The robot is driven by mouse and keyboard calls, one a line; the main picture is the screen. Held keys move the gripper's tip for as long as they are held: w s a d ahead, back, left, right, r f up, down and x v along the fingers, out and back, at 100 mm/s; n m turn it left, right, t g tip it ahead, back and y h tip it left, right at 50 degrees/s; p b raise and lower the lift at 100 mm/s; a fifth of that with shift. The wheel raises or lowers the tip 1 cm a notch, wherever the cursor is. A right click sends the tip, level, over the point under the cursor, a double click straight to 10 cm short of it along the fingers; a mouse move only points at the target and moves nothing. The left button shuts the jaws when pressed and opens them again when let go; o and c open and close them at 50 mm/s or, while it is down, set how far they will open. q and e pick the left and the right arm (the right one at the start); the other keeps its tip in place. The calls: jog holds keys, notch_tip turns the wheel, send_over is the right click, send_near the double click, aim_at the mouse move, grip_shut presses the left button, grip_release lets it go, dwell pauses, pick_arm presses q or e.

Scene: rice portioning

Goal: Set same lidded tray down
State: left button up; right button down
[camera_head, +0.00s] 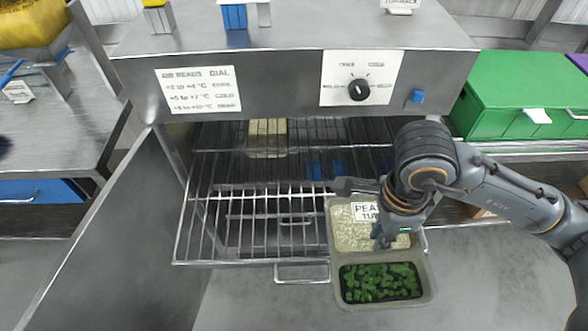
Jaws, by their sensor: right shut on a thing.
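A grey two-compartment tray (430,292) is at the right front corner of the wire rack (235,250). Its far compartment holds pale grains and has a white label (366,211) over it. Its near compartment holds green pieces (380,282). I cannot make out a clear lid. My right gripper (380,232) is shut on the tray at the far compartment's right side and hides part of it. Whether the tray touches the rack is unclear. My left gripper is not in view.
The steel cabinet (290,65) has its door (120,240) swung open at left and the rack extends out. A pale block (267,138) sits deeper on the rack. A green box (520,95) stands at right. The rack's left half is bare.

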aim_at(373, 240)
jog(key=f+b, duration=0.1)
jog(key=f, duration=0.1)
jog(key=f+b, duration=0.1)
jog(key=shift+w+a+f+b, duration=0.15)
jog(key=shift+w+f+b, duration=0.1)
jog(key=shift+f+b, duration=0.1)
jog(key=shift+w, duration=0.15)
jog(key=w+f+p, duration=0.1)
jog(key=w+p, duration=0.1)
jog(key=w, duration=0.4)
jog(key=w+f+p, duration=0.1)
jog(key=w+p, duration=0.2)
jog(key=w, duration=0.3)
jog(key=w+f+p, duration=0.1)
jog(key=w+p, duration=0.2)
jog(key=w, duration=0.2)
jog(key=shift+w+a+f, duration=0.2)
jog(key=shift+w+a, duration=0.15)
jog(key=shift+w, duration=0.05)
jog(key=shift+f, duration=0.1)
